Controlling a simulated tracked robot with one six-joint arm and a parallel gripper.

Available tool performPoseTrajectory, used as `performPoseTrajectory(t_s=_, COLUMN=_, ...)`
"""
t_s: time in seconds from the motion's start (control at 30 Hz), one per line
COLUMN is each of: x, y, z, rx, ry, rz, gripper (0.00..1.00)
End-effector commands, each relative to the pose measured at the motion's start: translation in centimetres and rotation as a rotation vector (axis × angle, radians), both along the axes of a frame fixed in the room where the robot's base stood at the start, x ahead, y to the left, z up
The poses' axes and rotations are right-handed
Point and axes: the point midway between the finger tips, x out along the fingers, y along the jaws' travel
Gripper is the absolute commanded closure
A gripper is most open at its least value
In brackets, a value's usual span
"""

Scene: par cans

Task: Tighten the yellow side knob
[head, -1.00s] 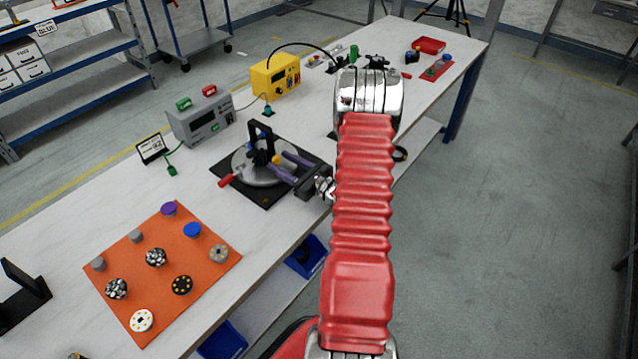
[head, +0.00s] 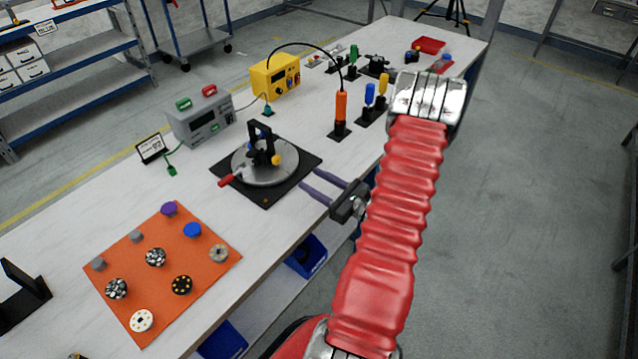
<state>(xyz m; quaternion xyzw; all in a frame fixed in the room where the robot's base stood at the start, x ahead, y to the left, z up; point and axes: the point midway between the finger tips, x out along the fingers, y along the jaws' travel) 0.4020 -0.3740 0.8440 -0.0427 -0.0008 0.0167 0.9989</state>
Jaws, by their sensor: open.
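The yellow side knob (head: 276,160) sits on the right side of a black upright bracket (head: 262,140). The bracket stands on a round grey plate (head: 285,172) over a black square base (head: 266,199). A red-handled lever (head: 227,180) sticks out at the plate's left. My gripper (head: 310,179), with two purple fingers, is open and empty. It is to the right of the base, apart from the knob, with its fingers pointing toward the fixture. Whether the knob is tight cannot be seen.
An orange mat (head: 205,262) with several knobs and discs lies at the front left. A grey meter (head: 203,122) and a yellow power box (head: 275,78) stand behind the fixture. An orange-handled driver (head: 340,108) stands upright beyond my gripper. Bare tabletop lies around the base.

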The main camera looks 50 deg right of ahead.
Motion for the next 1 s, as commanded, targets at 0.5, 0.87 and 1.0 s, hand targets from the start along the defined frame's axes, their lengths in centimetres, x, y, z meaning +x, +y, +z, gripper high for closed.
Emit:
performPoseTrajectory(t_s=0.5, x=-1.3, y=0.0, z=0.0, rx=0.000, ry=0.000, rz=0.001, gripper=0.60)
performPoseTrajectory(t_s=0.87, x=1.6, y=5.1, z=3.4, rx=-0.093, ry=0.024, rz=0.195, gripper=0.68)
performPoseTrajectory(t_s=1.0, x=3.3, y=10.1, z=5.9, rx=-0.184, ry=0.049, rz=0.370, gripper=0.68)
